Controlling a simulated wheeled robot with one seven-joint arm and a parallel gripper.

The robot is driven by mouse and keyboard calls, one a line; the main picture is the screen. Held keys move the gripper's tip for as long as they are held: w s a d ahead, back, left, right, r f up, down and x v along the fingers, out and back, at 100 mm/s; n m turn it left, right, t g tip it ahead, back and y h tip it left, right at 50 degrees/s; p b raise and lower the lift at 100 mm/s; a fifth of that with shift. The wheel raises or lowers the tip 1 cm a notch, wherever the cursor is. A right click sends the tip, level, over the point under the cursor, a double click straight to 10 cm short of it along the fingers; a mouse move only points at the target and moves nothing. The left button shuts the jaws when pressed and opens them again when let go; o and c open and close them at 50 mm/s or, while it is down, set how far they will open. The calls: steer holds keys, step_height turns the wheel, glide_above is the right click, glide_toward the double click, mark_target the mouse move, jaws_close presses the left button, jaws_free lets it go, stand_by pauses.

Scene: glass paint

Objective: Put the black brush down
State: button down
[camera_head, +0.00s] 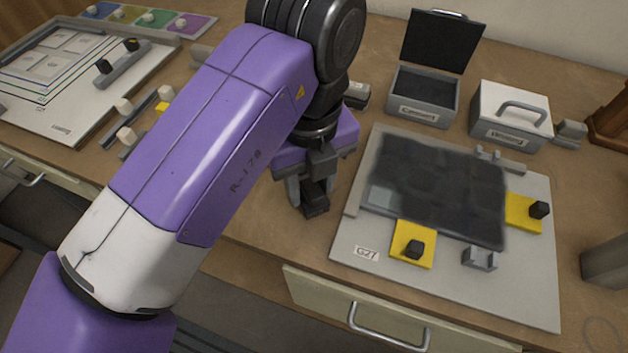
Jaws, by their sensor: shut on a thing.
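My gripper (308,198) hangs over the wooden bench, just left of the grey board. It is shut on a small dark thing (315,203), which looks like the black brush; the fingers and wrist hide much of it. The thing is near the bench top, and I cannot tell whether it touches. The light grey board (455,285), labelled G27, carries a dark, smudged glass panel (440,190). A small grey holder (480,258) stands empty near the board's front edge.
Two yellow pads (412,236) (523,214) with black knobs sit at the panel's edges. Behind stand an open grey box (422,100) and a closed white-lidded box (510,112). Another board (70,80) lies far left. A drawer handle (388,330) juts out in front.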

mark_target(311, 184)
steer(key=shift+f, duration=0.1)
steer(key=c, duration=0.9)
jaws_free()
step_height(311, 184, up, 12)
steer(key=shift+p, duration=0.45)
